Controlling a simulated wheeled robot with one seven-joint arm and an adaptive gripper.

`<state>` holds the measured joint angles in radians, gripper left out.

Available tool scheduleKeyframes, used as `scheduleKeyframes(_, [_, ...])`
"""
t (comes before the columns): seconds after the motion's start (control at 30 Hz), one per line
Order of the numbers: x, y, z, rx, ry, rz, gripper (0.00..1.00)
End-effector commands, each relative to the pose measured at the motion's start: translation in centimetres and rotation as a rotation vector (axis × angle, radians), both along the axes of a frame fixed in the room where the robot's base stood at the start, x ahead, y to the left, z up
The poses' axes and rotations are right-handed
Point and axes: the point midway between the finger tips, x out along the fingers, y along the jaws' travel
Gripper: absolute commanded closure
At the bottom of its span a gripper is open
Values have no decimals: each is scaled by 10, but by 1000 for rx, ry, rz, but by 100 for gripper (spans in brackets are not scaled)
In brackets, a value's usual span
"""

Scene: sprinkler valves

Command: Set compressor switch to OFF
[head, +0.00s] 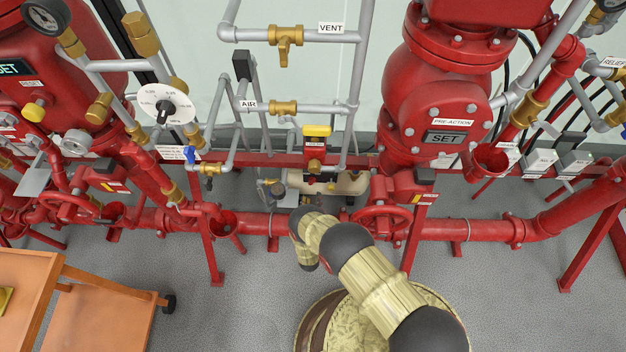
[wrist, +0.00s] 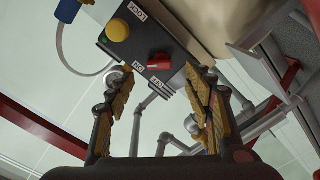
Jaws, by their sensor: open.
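The compressor control box fills the upper middle of the wrist view, with a dark face. It carries a red switch (wrist: 159,63), with an ON label (wrist: 138,69) and an OFF label (wrist: 157,82) close beside it. Which label the switch points to is not clear. My gripper (wrist: 163,80) is open and empty, its two fingers apart, with the switch between and beyond the fingertips, seemingly not touched. In the head view the tan compressor tank (head: 346,183) sits low behind the red pipe; my arm reaches down towards it and the gripper is not clearly visible there.
A yellow knob (wrist: 118,30) and a LOCK label (wrist: 137,11) share the box face. A red horizontal pipe (head: 466,230) and red handwheel (head: 381,223) lie near my arm. An orange cart (head: 108,310) stands at left. Grey floor (head: 235,315) is open between.

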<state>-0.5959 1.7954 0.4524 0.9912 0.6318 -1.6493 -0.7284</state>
Motion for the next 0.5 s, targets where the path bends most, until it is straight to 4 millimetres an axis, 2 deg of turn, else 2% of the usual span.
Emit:
scheduleKeyframes(0.3, [46, -3, -2, 1, -2, -2, 48])
scheduleKeyframes(0.5, [68, -3, -1, 2, -1, -1, 48])
